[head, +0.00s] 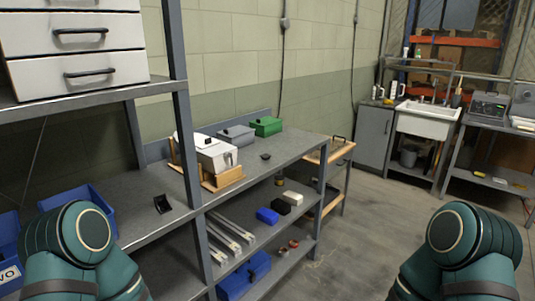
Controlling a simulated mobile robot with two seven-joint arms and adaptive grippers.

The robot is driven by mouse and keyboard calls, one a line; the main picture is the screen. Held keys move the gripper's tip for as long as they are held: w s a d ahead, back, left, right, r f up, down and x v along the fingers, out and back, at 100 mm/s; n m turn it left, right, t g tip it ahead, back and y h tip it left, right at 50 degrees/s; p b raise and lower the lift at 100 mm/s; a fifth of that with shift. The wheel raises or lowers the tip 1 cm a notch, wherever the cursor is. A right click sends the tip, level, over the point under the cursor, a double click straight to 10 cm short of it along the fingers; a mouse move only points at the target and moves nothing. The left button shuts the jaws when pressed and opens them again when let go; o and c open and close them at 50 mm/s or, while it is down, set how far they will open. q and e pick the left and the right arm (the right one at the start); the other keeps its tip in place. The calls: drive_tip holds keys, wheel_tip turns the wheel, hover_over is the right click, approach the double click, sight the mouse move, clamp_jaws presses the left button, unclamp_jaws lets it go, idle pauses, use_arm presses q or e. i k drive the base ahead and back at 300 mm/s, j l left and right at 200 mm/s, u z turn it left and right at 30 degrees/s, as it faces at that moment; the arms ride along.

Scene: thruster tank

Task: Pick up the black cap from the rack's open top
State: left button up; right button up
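A small black object that looks like the black cap (265,156) lies on the grey open top (289,143) of the rack, right of a white box and in front of a green box. It is small and far off, so its exact shape is hard to tell. Neither gripper is in view; only teal links of my two arms show at the lower left and lower right. Nothing of mine touches the cap.
A white box (215,155) in a wooden holder, a grey box (236,137) and a green box (266,126) share the rack top. A grey post (187,145) rises nearby. Floor at right is clear.

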sight(265, 156)
drive_tip(key=i+l+u, duration=0.1)
drive_tip(key=i+l, duration=0.25)
drive_tip(key=i+l+u, duration=0.1)
drive_tip(key=i+l, duration=0.6)
drive_tip(key=l, duration=0.2)
drive_tip(key=i+l+u, duration=0.15)
drive_tip(key=i+l, duration=0.15)
drive_tip(key=l, duration=0.15)
